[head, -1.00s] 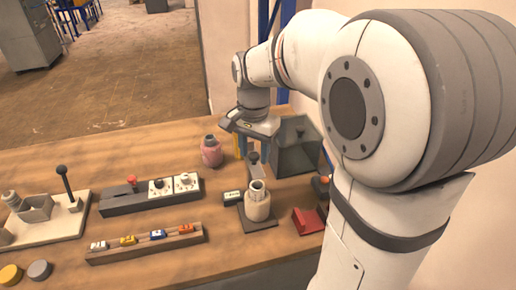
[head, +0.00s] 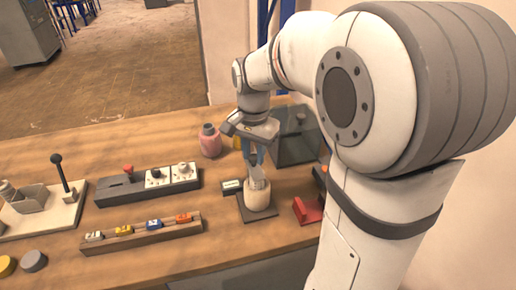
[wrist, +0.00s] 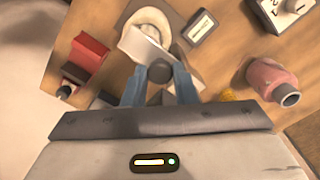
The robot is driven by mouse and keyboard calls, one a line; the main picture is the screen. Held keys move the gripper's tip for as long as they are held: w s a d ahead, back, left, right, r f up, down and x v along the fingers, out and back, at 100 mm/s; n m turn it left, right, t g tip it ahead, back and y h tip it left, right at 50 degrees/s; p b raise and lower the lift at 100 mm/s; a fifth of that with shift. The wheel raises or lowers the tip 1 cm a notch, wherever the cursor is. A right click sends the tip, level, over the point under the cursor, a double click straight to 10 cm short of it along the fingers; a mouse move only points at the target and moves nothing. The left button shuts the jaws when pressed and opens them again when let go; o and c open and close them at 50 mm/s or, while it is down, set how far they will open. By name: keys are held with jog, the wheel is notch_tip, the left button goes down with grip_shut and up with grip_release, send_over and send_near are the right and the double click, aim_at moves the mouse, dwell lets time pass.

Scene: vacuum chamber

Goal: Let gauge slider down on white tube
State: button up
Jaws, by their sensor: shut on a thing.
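The white tube (head: 263,203) stands upright on a dark square base near the table's right side. It also shows at the top of the wrist view (wrist: 138,40), partly covered. The gauge slider, a grey plate with a dark knob (wrist: 160,72), is at the tube's mouth; its plate (head: 259,178) overlaps the top of the tube in the head view. My gripper (head: 253,158) points down above the tube, its blue fingers shut on the slider's knob. I cannot tell whether the slider touches the tube.
A pink bottle (head: 210,142) stands left of my gripper, with a small display box (head: 231,186) beside the tube. A red block (head: 308,210) and a dark glassy box (head: 296,142) are to the right. A control panel (head: 148,185) and a rail of coloured blocks (head: 140,237) lie left.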

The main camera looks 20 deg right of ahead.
jog(key=o, duration=0.8)
jog(key=shift+r, duration=0.15)
notch_tip(320, 180, up, 8)
jog(key=shift+f, duration=0.2)
jog(key=s+f+n+t, duration=0.1)
jog(key=s+f+n, duration=0.1)
jog(key=s, duration=0.3)
jog(key=s+f+n, duration=0.3)
jog(key=s+n, duration=0.1)
jog(key=s, duration=0.1)
jog(key=s+d+f+n+t, duration=0.1)
jog(key=s+f+n, duration=0.1)
jog(key=s, duration=0.3)
jog(key=shift+s+d+f+n+t, duration=0.1)
jog(key=shift+f+n+t, duration=0.25)
jog(key=shift+n, duration=0.15)
